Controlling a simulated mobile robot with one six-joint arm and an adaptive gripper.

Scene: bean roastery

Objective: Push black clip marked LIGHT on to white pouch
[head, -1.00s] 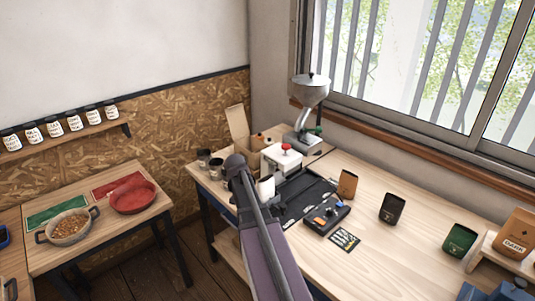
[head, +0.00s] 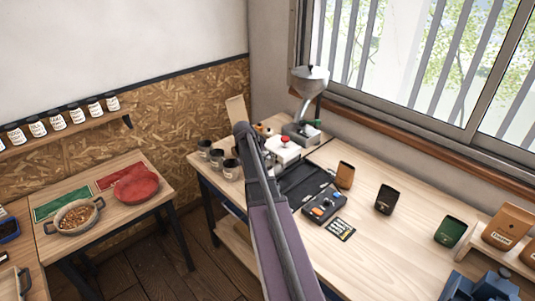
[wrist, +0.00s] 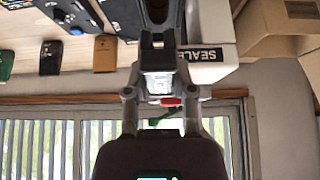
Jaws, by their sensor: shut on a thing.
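My gripper (wrist: 158,88) is in the middle of the wrist view, its fingers closed on a dark piece with a pale marked face, which I take for the black clip (wrist: 158,58). The lettering is too blurred to read. In the head view my arm hides the gripper tips and the clip, near the sealer. I cannot make out the white pouch in either current view; it may be behind my arm.
The white sealer (head: 283,150) with a red knob stands just beyond my arm; its label also shows in the wrist view (wrist: 208,54). Dark cups (head: 231,170) stand left.

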